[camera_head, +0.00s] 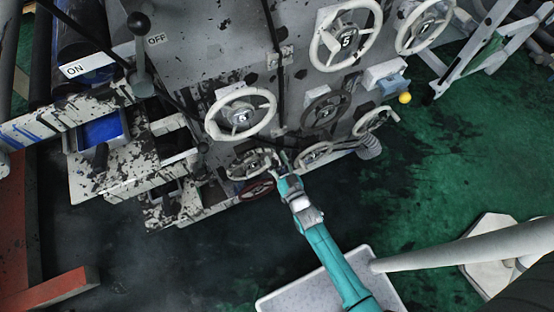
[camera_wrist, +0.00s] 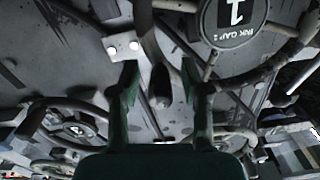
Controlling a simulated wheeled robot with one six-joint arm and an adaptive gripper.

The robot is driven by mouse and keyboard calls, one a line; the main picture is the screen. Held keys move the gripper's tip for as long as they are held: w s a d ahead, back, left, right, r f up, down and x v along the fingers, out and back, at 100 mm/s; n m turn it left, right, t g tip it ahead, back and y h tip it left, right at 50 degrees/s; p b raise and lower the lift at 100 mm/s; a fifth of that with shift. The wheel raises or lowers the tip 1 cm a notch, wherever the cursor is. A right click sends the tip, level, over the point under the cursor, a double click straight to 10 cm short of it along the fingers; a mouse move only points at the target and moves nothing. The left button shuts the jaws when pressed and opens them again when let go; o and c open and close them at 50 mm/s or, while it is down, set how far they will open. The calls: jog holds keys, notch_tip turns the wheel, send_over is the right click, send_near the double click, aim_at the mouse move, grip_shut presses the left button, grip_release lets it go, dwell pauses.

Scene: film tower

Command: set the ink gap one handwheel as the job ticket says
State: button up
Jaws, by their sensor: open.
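A handwheel hub (camera_wrist: 236,14) marked with a large 1 and "INK GAP" lettering is at the upper right of the wrist view, partly cut off; its rim curves down beside my right finger. My gripper (camera_wrist: 165,82) is open, its two dark green fingers pointing at the machine. A dark rounded rod end (camera_wrist: 161,88) shows between the fingers; I cannot tell whether anything touches it. In the head view my gripper (camera_head: 281,168) is at the right side of a low pale handwheel (camera_head: 238,175), whose marking is too small to read. No job ticket is readable.
A lever (camera_head: 140,60) stands at the left between ON and OFF labels. Green floor (camera_head: 440,170) is open at the right.

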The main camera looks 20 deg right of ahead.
grip_shut()
jog(key=shift+f, duration=0.1)
dwell(0.3)
jog(key=shift+d+f+m, duration=0.25)
jog(key=shift+f+m, duration=0.55)
jog(key=shift+m, duration=0.5)
notch_tip(320, 180, down, 2)
jog(key=m, duration=0.2)
jog(key=shift+d+m, duration=0.1)
jog(key=shift+m, duration=0.2)
jog(key=a+f+m, duration=0.8)
jog(key=m, duration=0.9)
jog(key=shift+a, duration=0.3)
